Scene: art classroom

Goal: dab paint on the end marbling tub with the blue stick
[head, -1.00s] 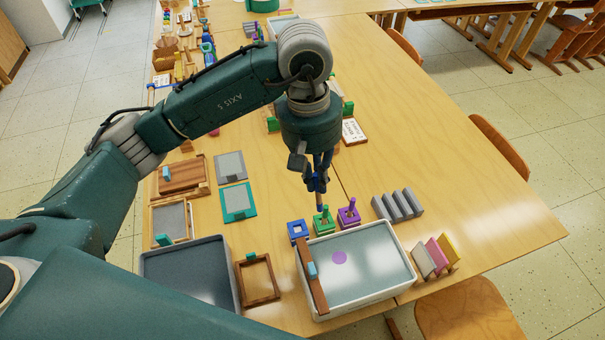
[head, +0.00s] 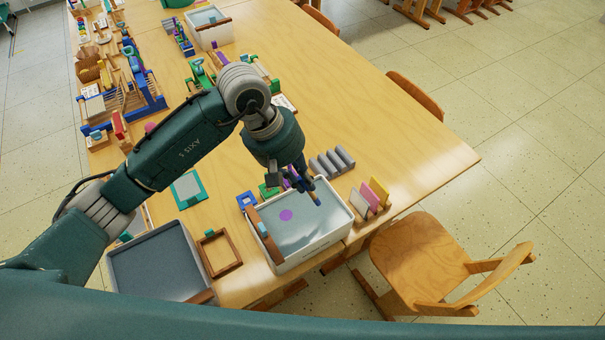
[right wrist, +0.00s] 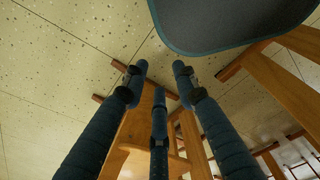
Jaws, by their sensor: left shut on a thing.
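The end marbling tub (head: 318,246) is a white-rimmed tub of grey liquid at the table's near edge in the head view. A round purple paint spot (head: 286,215) lies on its surface, left of middle. My left gripper (head: 303,184) is shut on the blue stick (head: 314,197) and holds it tilted over the tub's back right part. Its lower end points at the liquid; I cannot tell whether it touches. The square blue holder (head: 247,199) behind the tub looks empty. My right gripper (right wrist: 160,76) has its fingers apart, with nothing between them, in the right wrist view.
A wooden bar (head: 265,236) lies along the tub's left side. Grey blocks (head: 332,161) and coloured upright panels (head: 375,192) stand to the right. The green holder (head: 268,190) is partly hidden by my gripper. A dark tray (head: 158,262) is on the left. A chair (head: 420,255) stands close right.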

